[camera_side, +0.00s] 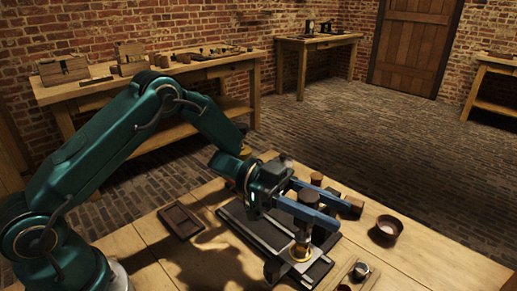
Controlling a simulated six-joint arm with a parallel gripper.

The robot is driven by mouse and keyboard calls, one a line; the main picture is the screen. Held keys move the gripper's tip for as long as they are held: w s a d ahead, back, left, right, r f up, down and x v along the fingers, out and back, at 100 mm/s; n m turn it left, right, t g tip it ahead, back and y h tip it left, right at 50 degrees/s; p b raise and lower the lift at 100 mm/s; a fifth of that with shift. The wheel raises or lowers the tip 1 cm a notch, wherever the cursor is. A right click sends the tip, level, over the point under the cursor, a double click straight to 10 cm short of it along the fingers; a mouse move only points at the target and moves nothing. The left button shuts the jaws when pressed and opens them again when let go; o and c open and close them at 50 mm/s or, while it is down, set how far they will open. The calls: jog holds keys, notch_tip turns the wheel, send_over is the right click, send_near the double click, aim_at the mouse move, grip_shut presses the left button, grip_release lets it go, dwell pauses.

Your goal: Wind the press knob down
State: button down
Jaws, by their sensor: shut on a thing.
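The press knob (309,197) is a dark round cylinder at the top of the press (302,244), which shows a pale, brass-collared column below it. My gripper (341,215) reaches in from the left with two long blue fingers lying roughly level. The fingers are shut on the knob, one on its far side and one on its near side. The near finger hides the knob's lower part and the top of the column. The press stands at the near end of a dark base plate (248,232).
A dark shallow tray (181,222) lies left of the base plate. A brown bowl (388,227) stands to the right. Small brown blocks (354,205) and a brown cylinder (316,179) stand behind the fingers. A small round metal part (361,270) sits at the front right.

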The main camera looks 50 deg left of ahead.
jog(key=shift+c, duration=2.1)
grip_release()
jog(key=a+r, duration=1.1)
jog(key=shift+a, duration=0.35)
jog(key=shift+w, duration=0.1)
